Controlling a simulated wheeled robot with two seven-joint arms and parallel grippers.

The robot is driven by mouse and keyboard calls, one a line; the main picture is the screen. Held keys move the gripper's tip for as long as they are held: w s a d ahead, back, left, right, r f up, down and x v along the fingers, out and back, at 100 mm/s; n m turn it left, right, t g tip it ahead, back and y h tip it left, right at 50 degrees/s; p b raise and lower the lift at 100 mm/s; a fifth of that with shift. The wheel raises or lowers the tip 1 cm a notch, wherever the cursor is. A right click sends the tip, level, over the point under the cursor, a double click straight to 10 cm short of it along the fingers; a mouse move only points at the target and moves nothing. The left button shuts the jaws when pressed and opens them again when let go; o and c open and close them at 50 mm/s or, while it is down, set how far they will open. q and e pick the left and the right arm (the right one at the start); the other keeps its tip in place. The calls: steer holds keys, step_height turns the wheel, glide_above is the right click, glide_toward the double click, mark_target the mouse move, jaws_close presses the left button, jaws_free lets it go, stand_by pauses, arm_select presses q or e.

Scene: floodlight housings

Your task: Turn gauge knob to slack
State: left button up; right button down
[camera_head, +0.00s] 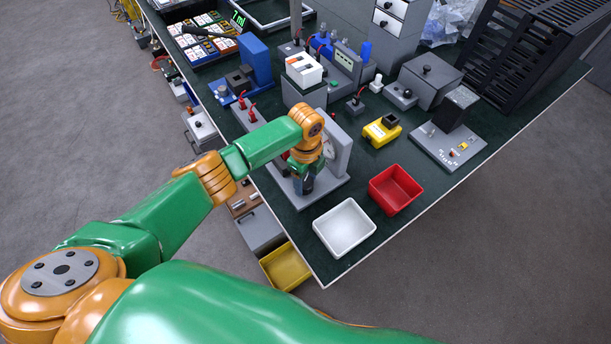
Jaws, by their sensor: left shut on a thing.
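The gauge (341,144) is a light grey upright panel with a round dial on a flat grey base (325,190), near the front of the dark green bench. My left arm comes in from the left, and its orange wrist covers much of the panel's near side. My left gripper (303,184) is low in front of the panel, just above the base, and is shut at the gauge knob. The knob itself and the fingertips are mostly hidden, so the knob's setting cannot be read. My right gripper is not in view.
A white bin (344,228) and a red bin (395,190) stand right of the gauge near the bench edge. A yellow device (381,131) stands behind them. A blue press (254,62) and a grey tester (345,62) stand farther back. A yellow bin (286,268) sits below the edge.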

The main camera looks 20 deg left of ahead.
arm_select(q)
steer(key=n+p, duration=0.1)
steer(key=n, duration=0.2)
steer(key=shift+r+n, duration=0.1)
steer(key=shift+n, duration=0.3)
steer(key=n+p, duration=0.1)
steer(key=n, duration=0.2)
steer(key=shift+w, duration=0.1)
steer(key=n+p, duration=0.1)
steer(key=n, duration=0.3)
steer(key=n+p, duration=0.1)
steer(key=n, duration=0.2)
steer(key=shift+w+a+n, duration=0.1)
steer(key=shift+n, duration=0.3)
steer(key=n, duration=0.3)
steer(key=shift+n, duration=0.3)
steer(key=n, duration=0.3)
steer(key=shift+a+n+p, duration=0.1)
steer(key=shift+n+p, duration=0.2)
steer(key=shift+p, duration=0.1)
steer(key=n, duration=0.4)
steer(key=shift+a, duration=0.1)
steer(key=shift+n, duration=1.8)
